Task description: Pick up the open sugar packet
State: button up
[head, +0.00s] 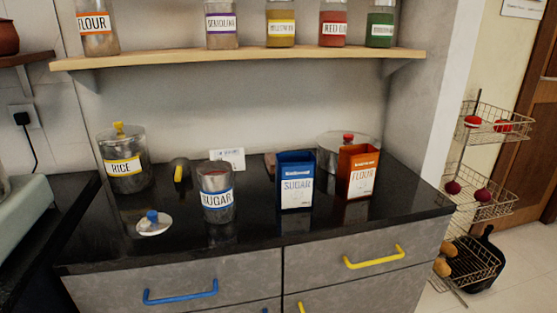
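The sugar packet (296,182) is a blue and white box labelled SUGAR. It stands upright on the dark counter, right of centre, and its top looks open. An orange and white flour packet (358,174) stands close to its right. A clear sugar canister (217,190) with a blue-edged SUGAR label stands to its left, without its lid on, with something reddish inside. A round white lid with a blue knob (153,221) lies on the counter at the left. My gripper is not in view.
A rice jar (125,165) stands at the back left. A lidded pot with a red knob (335,152) is behind the packets. A wooden shelf (240,60) with several labelled jars hangs above. The counter's front strip (260,250) is clear. Wire baskets (485,190) stand at the right.

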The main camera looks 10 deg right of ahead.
aim_at(295, 172)
jog(key=i+l, duration=0.1)
jog(key=l, duration=0.45)
jog(key=i+l, duration=0.1)
jog(key=l, duration=0.45)
jog(key=i+l, duration=0.15)
jog(key=l, duration=0.35)
jog(key=i+l, duration=0.1)
jog(key=l, duration=0.45)
jog(key=u, duration=0.05)
